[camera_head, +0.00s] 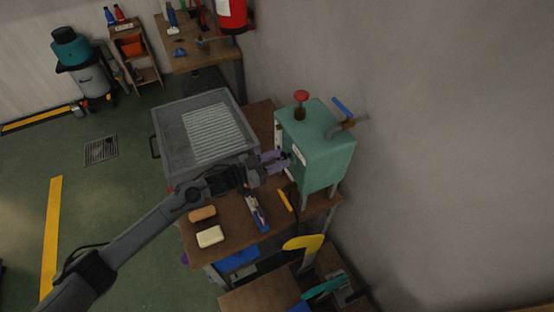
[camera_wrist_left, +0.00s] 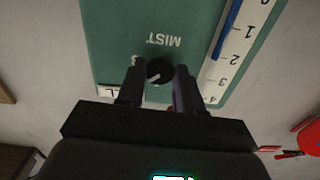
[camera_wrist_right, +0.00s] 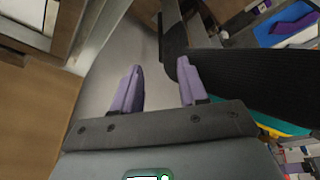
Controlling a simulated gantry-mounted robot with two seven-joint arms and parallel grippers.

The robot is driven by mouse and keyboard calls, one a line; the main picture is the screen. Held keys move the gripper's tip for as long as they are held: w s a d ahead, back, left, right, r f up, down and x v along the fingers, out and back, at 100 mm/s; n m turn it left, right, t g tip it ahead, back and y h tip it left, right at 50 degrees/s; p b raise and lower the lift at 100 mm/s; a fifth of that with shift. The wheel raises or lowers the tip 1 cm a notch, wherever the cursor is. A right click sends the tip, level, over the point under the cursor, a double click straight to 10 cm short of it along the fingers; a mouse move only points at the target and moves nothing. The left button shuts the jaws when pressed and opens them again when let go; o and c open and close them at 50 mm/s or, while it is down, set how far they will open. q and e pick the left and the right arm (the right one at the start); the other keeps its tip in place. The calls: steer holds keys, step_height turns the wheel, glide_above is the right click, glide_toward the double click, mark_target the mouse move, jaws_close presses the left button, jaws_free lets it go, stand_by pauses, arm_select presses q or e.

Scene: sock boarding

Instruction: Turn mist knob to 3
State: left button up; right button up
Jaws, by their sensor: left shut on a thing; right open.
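The teal box (camera_head: 318,150) with a red valve handle on top stands against the wall. In the left wrist view its face (camera_wrist_left: 110,30) carries an upside-down MIST label (camera_wrist_left: 164,40) by a small black knob (camera_wrist_left: 160,71). The knob has a white pointer mark, and part of a numeral shows left of it; the rest of its scale is hidden. My left gripper (camera_head: 274,161) is at the box's front, its fingers (camera_wrist_left: 160,75) shut on the knob from both sides. My right gripper (camera_wrist_right: 158,70) is open and empty; it shows only in the right wrist view.
A white strip gauge (camera_wrist_left: 237,50) with a blue column is beside the knob. A grey tray (camera_head: 165,135) sits on the wooden bench, with a sponge (camera_head: 210,236) and tools near its front. A yellow curved piece (camera_head: 303,242) is in front of the bench.

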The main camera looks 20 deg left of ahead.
arm_select(q)
steer(key=shift+m+b, duration=1.25)
steer(key=shift+m, duration=2.95)
steer(key=o, duration=1)
steer(key=shift+a, duration=0.1)
steer(key=v, duration=1)
steer(key=shift+s+a, duration=0.25)
steer(key=shift+d, duration=0.1)
